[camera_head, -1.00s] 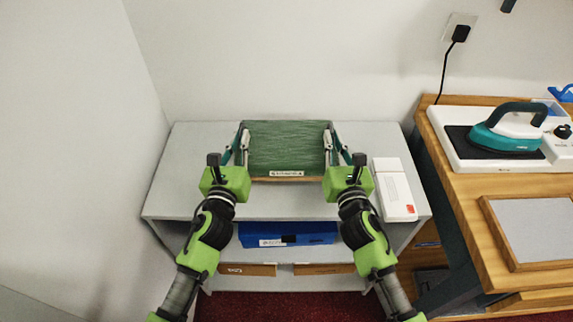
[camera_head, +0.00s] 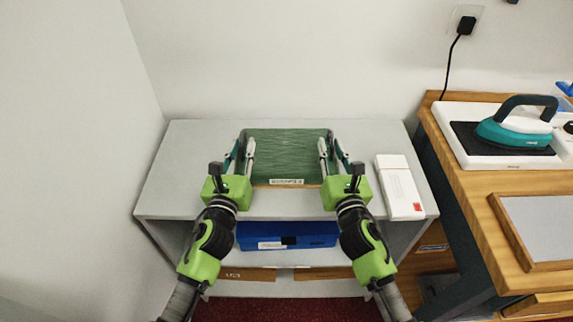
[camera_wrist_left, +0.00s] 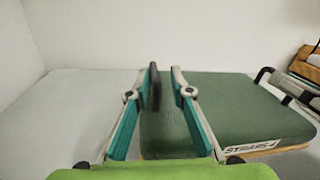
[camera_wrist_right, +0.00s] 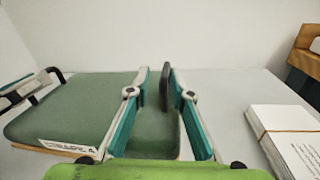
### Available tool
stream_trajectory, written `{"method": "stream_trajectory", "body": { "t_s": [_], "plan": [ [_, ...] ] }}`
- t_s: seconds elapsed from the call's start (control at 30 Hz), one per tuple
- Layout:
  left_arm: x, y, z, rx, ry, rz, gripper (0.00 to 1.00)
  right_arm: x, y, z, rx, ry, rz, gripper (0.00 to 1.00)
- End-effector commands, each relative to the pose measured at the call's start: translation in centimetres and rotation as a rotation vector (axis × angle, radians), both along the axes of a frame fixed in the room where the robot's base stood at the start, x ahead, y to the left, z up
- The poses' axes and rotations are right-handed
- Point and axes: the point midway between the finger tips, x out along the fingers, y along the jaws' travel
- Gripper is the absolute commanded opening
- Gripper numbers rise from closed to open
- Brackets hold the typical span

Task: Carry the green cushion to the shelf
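The green cushion (camera_head: 287,157), a flat slab with a white label on its front edge, lies level on the grey shelf unit's top (camera_head: 180,180). My left gripper (camera_head: 244,145) is at the cushion's left edge and my right gripper (camera_head: 329,145) at its right edge. Finger contact with the cushion is unclear.
A blue box (camera_head: 310,235) sits in the compartment below. A wooden table (camera_head: 480,195) with a teal iron (camera_head: 513,128) stands at right. The shelf top's left side is clear.

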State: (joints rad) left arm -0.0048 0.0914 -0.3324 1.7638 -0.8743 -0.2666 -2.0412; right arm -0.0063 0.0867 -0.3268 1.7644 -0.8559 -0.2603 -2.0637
Motion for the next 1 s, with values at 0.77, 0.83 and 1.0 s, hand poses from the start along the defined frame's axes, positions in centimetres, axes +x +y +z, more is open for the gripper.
{"method": "stream_trajectory", "body": {
  "t_s": [0.77, 0.83, 1.0],
  "plan": [
    [-6.4, 1.2, -0.1, 0.002, 0.005, 0.008, 0.26, 0.1, -0.5, 0.1, -0.002, 0.002, -0.010, 0.26],
    [-7.7, 1.3, 0.0, 0.001, 0.005, 0.007, 0.26, 0.1, -0.5, 0.0, -0.002, 0.002, -0.010, 0.26],
    [-10.2, 1.6, 0.0, 0.000, 0.003, 0.009, 0.26, 0.1, -0.5, 0.0, -0.003, 0.002, -0.011, 0.26]
  ]
}}
